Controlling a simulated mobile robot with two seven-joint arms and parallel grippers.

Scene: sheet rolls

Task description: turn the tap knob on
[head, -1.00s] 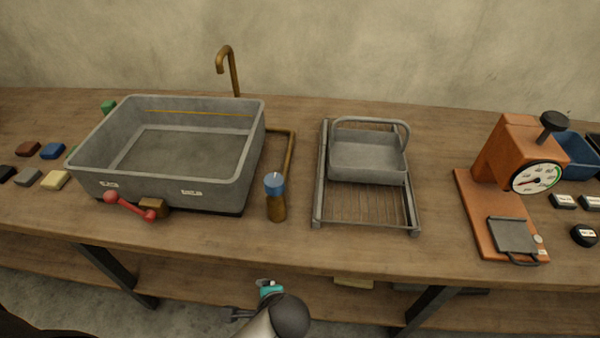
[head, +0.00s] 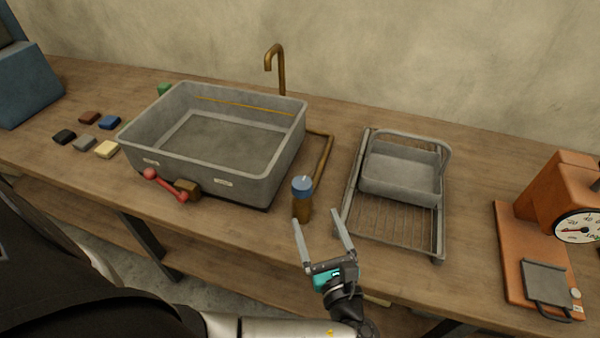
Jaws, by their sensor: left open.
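The tap knob (head: 302,186) is a blue cap with a small white mark, on top of an upright brass post (head: 302,208) at the table's front, just right of the sink. A brass pipe (head: 324,160) runs behind it toward the spout (head: 281,68) at the back of the sink. No water shows at the spout. My left gripper (head: 316,218) is open and empty at the table's front edge. Its two fingers point up the picture toward the post, just below the knob in the picture. I cannot tell whether they touch the post. My right gripper is not in view.
The grey sink (head: 257,188) stands left of the knob, with a red lever (head: 166,186) on its front. A drying rack (head: 395,222) holding a grey basket (head: 402,173) is close on the right. An orange scale (head: 520,245) stands farther right. Small coloured blocks (head: 107,149) lie left.

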